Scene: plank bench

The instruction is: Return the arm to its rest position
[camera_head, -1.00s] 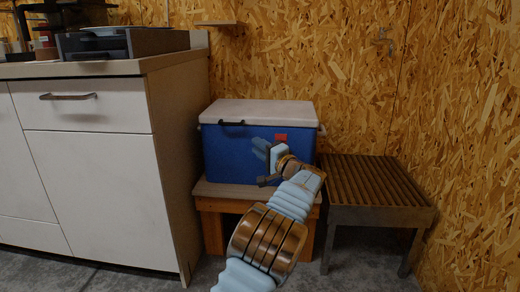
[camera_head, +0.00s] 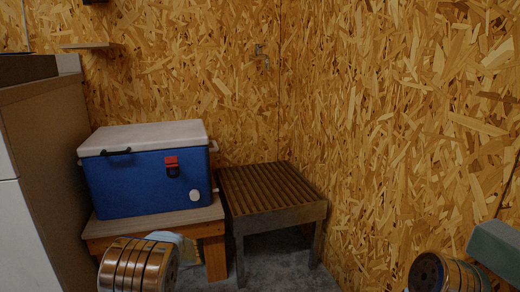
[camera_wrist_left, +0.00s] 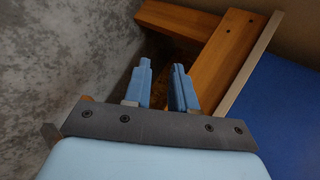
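My left gripper (camera_wrist_left: 161,66) shows in the left wrist view with its two blue fingers apart and nothing between them. It is low beside the wooden bench, whose orange-brown leg and rail lie beyond the fingertips. In the head view only a bronze, banded part of my left arm and a light blue piece show at the bottom left, in front of the bench; the fingers cannot be made out there. Part of my right arm shows at the bottom right edge, with its gripper out of view.
A blue cooler (camera_head: 135,188) with a closed white lid stands on the low wooden bench (camera_head: 100,229). A slatted table (camera_head: 270,188) stands to its right. A cabinet (camera_head: 45,175) is at the left. Chipboard walls close the back and right. Grey floor (camera_head: 285,272) is bare around the slatted table.

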